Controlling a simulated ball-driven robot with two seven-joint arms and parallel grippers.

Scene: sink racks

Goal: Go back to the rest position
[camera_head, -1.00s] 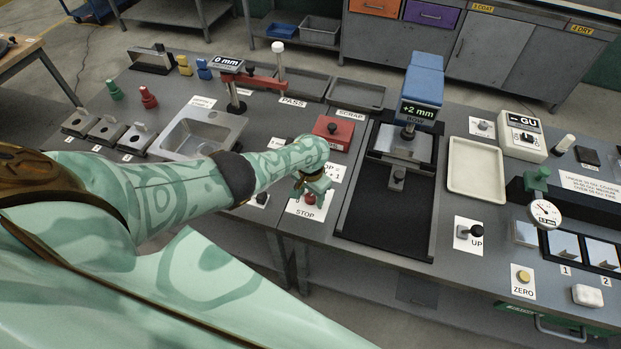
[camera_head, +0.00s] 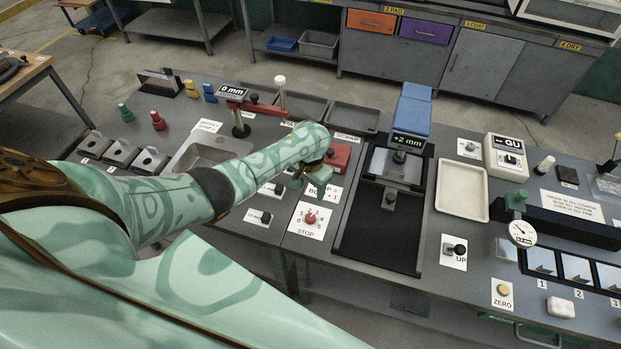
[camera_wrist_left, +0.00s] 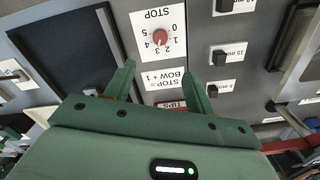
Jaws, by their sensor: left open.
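My left arm comes in from the left in the head view, patterned light green, and its gripper (camera_head: 316,180) is over the bench near the stop dial. In the left wrist view the green fingers of the left gripper (camera_wrist_left: 162,85) are apart with nothing between them. The red stop dial (camera_head: 310,218) on its white numbered card lies below the gripper; it also shows in the left wrist view (camera_wrist_left: 160,38), ahead of the fingers and apart from them. My right gripper is in neither view.
A black-bedded press (camera_head: 380,235) with a "+2 mm" display stands right of the dial. A red box (camera_head: 339,156) sits just behind the gripper. A pale tray (camera_head: 462,190) and an "UP" switch (camera_head: 454,250) are further right. A sink (camera_head: 190,156) is partly behind my arm.

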